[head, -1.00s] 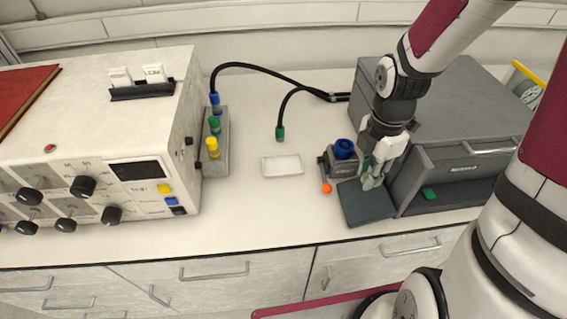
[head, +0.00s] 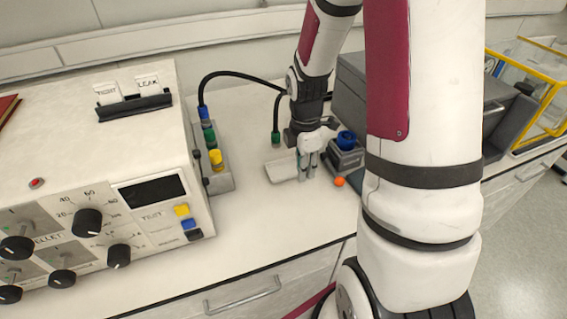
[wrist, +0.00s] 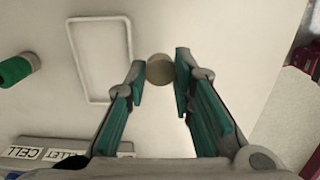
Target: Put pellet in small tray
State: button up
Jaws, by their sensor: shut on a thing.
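The pellet (wrist: 159,70), a small round greyish-tan piece, sits between my fingertips in the wrist view. My gripper (wrist: 160,64) is shut on it, with a fingertip at each side. The small tray (wrist: 131,55) is a pale shallow rectangle, to the left of the pellet in the wrist view. In the head view the small tray (head: 273,173) lies on the bench, partly hidden by my gripper (head: 307,177), which points down at the tray's right end. The pellet is too small to make out in the head view.
A blue-topped grey holder (head: 346,158) stands just right of my gripper, with an orange ball (head: 339,182) in front. A green-tipped cable (head: 276,137) hangs behind the tray. A grey connector block (head: 221,176) and white control unit stand left. Bench in front is clear.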

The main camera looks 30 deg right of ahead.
send_over(287, 169)
jog(key=shift+s+f, duration=0.1)
jog(key=shift+f, duration=2)
jog(key=o, duration=0.5)
jog(key=shift+f, duration=0.15)
jog(key=shift+o, duration=0.2)
